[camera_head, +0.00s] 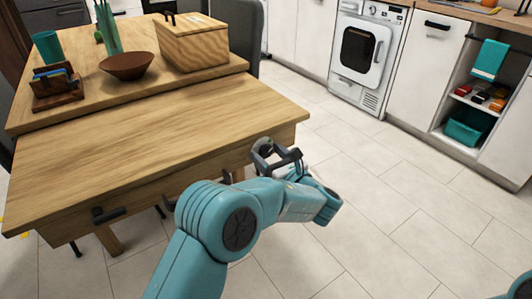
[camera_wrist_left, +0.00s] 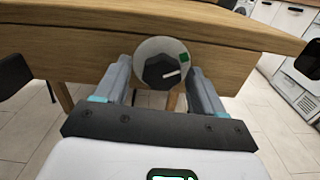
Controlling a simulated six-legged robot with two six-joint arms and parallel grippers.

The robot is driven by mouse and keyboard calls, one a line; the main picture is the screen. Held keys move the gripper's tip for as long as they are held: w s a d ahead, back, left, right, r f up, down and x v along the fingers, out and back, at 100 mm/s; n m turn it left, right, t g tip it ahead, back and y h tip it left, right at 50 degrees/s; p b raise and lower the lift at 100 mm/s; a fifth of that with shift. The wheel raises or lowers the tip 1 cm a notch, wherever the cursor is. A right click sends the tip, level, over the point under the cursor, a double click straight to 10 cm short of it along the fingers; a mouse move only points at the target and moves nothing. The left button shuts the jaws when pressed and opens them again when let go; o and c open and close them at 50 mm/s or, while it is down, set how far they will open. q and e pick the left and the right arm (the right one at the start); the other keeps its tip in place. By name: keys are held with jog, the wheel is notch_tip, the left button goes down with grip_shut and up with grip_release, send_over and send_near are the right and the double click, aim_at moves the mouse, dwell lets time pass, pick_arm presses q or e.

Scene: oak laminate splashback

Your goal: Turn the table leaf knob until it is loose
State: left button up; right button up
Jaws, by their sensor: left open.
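The table leaf knob (camera_wrist_left: 158,72) is dark, with a white pointer line, on a round grey plate with a green mark. It is on the table's wooden edge in the left wrist view. The pointer is to the right and slightly up, below the green mark. My left gripper (camera_head: 275,156) is open at the near edge of the table (camera_head: 150,135). In the left wrist view its fingers stand on either side of the knob, with gaps visible. I cannot tell the knob clearly in the head view. My right gripper is out of view.
On the table stand a wooden box (camera_head: 192,42), a brown bowl (camera_head: 127,66), a teal cup (camera_head: 47,46) and a small dark wooden holder (camera_head: 56,86). A black handle (camera_head: 108,215) is on the table's front. Tiled floor to the right is clear, up to white cabinets.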

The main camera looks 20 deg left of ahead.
pick_arm(q)
jog(key=shift+w+f, duration=0.15)
jog(key=shift+w, duration=0.05)
jog(key=shift+s, duration=0.1)
jog(key=shift+c, duration=0.9)
jog(key=c, duration=0.9)
